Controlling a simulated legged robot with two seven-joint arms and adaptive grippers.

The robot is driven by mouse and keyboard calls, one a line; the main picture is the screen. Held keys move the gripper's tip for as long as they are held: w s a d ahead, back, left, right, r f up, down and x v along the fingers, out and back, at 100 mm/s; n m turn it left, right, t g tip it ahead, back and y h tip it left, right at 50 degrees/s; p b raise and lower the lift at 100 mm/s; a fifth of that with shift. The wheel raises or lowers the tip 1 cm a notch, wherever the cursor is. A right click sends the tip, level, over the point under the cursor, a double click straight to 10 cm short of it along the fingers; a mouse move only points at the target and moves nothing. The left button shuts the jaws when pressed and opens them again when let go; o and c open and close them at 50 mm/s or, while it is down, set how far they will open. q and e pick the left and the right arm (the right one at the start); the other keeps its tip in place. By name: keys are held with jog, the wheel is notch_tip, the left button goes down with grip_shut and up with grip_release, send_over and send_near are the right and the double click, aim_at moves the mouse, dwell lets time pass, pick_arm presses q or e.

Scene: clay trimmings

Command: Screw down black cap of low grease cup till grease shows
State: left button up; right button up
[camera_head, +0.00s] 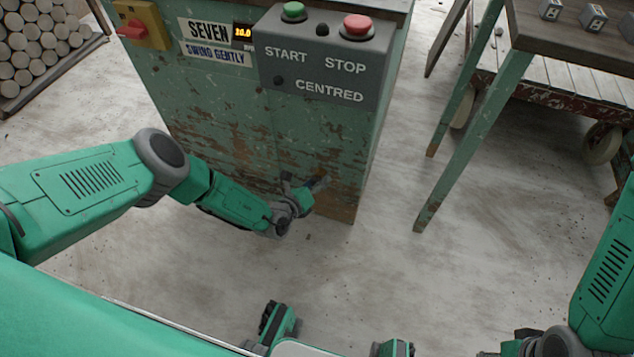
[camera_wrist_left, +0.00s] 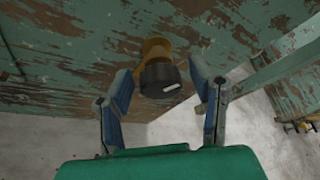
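The low grease cup (camera_wrist_left: 155,48) is a brass-coloured fitting on the worn green machine side in the left wrist view. Its black cap (camera_wrist_left: 160,78) has a pale mark on it and faces my camera. My left gripper (camera_wrist_left: 160,86) is open, one blue-padded finger on each side of the cap, with a gap showing on both sides. No grease shows around the cup. In the head view my left gripper (camera_head: 305,186) is low at the machine's front, and it hides the cup there.
The green machine cabinet (camera_head: 270,135) carries a control box (camera_head: 322,62) with green START and red STOP buttons, and a red-and-yellow switch (camera_head: 142,25). A wooden-topped table (camera_head: 574,36) stands at right, its leg (camera_head: 470,150) near the cabinet. The floor between is clear.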

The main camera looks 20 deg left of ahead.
pick_arm(q)
grip_shut()
